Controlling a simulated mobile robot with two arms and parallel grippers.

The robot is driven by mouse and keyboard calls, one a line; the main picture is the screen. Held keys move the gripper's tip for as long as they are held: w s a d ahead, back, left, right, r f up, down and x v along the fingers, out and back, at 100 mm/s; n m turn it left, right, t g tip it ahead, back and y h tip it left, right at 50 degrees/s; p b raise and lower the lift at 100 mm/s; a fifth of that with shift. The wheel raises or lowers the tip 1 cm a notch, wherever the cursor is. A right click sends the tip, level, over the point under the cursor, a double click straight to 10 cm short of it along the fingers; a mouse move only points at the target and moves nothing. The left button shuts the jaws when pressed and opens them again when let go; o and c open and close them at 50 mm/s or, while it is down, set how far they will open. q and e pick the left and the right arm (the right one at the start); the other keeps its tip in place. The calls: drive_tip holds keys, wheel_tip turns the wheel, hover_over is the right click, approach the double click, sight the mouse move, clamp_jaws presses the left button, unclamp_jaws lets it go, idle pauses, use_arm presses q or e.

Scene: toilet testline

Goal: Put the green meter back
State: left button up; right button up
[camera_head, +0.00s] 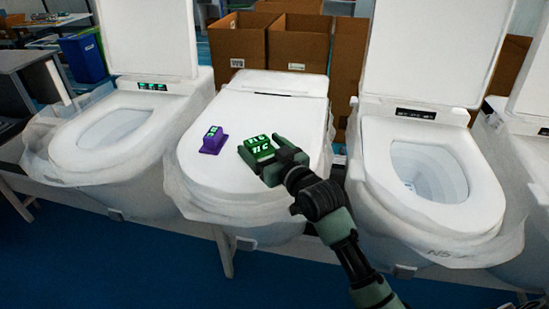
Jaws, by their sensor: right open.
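The green meter (258,145) shows over the closed lid (230,111) of the middle toilet, with lit characters on its faces. My right gripper (263,151) comes in from the lower right and is open, its fingers around or just beside the meter. I cannot tell whether the fingers touch it, or whether the meter rests on the lid. A purple meter (213,140) with a green display stands on the same lid, to the left and apart from the gripper. My left gripper is not in view.
An open-lidded toilet (118,128) stands on the left and another (428,178) on the right, both wrapped in plastic. Cardboard boxes (298,45) stand behind the middle toilet. A blue bin (83,57) is at the back left. The front of the middle lid is clear.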

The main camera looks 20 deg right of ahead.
drive_tip(key=b+v, duration=0.1)
drive_tip(key=v, duration=0.7)
drive_tip(key=shift+s, duration=0.2)
idle(1.1)
